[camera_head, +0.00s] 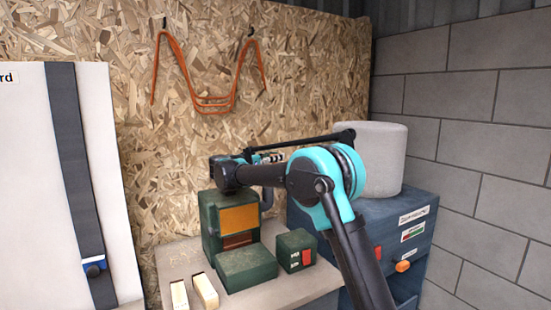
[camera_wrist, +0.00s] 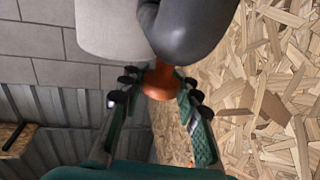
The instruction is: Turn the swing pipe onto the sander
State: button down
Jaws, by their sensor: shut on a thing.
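The sander (camera_head: 240,218) is a dark green machine with an orange face, standing on the bench at the middle of the head view. The swing pipe shows in the wrist view as a dark grey rounded piece (camera_wrist: 188,30) with an orange grip (camera_wrist: 160,82) below it. My gripper (camera_wrist: 158,90) has its teal fingers closed on both sides of that orange grip. In the head view my gripper (camera_head: 274,157) is above and behind the sander, partly hidden by my arm. A dark bar (camera_head: 315,140) beside it looks like the pipe. Its far joint is unclear.
A pale drum (camera_head: 383,160) stands on a blue cabinet (camera_head: 415,213) at the right. A small green box (camera_head: 296,250) and wooden blocks (camera_head: 205,290) are on the bench (camera_head: 180,262). A chipboard wall (camera_head: 320,75) with orange hanging hoses (camera_head: 213,104) is close behind.

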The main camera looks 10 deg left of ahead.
jog(key=shift+w+a, duration=0.1)
jog(key=shift+a, duration=0.1)
jog(key=c, duration=1.1)
grip_release()
jog(key=shift+o, duration=0.2)
jog(key=v, duration=1.2)
